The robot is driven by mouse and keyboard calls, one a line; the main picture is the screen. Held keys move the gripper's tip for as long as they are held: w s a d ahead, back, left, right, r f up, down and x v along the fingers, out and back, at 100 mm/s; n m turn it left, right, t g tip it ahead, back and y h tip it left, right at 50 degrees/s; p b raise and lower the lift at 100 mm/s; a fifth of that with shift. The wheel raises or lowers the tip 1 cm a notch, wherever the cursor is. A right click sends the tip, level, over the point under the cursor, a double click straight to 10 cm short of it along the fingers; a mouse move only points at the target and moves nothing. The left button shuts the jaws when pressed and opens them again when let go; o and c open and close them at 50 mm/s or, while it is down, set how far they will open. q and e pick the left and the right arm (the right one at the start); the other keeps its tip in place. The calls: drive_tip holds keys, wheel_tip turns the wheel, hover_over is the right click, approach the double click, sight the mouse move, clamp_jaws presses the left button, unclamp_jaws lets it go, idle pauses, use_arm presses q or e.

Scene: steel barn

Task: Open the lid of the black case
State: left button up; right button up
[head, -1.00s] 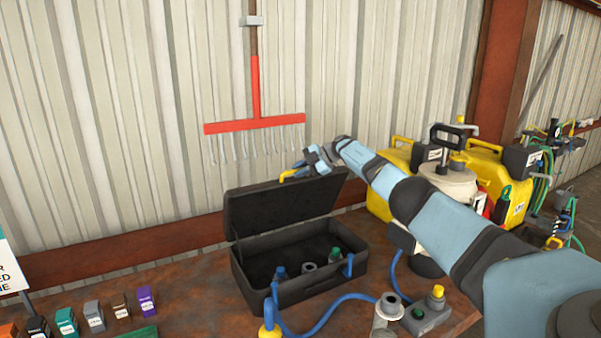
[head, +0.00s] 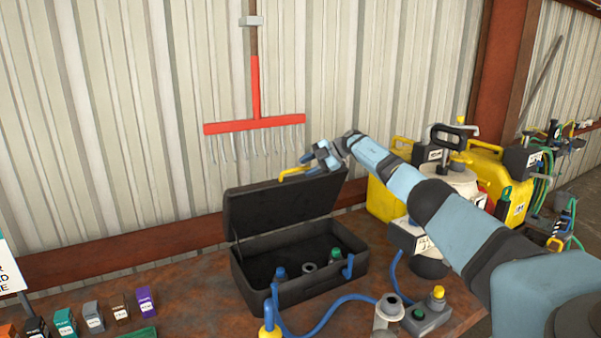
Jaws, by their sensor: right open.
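The black case (head: 300,287) stands on the rusty brown bench, with its lid (head: 280,207) raised and leaning back towards the wall. Inside it are a blue-topped item (head: 281,274), a small grey ring-shaped part (head: 309,267) and a green-topped item (head: 336,254). My right gripper (head: 302,167) is at the upper edge of the lid, near its right side, with a yellow finger showing. It is open. I cannot tell whether it touches the lid. My left gripper is out of view.
A blue hose (head: 330,312) runs along the case's front. A grey fitting (head: 388,312) and a box with green and yellow buttons (head: 425,315) stand at the front right. Small labelled boxes (head: 94,317) line the left. Yellow canisters (head: 485,172) stand at the right.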

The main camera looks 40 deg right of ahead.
drive_tip(key=b+v, duration=0.1)
drive_tip(key=v, duration=0.9)
drive_tip(key=shift+s+r+b, duration=0.2)
drive_tip(key=shift+b, duration=0.1)
drive_tip(key=shift+d, duration=0.1)
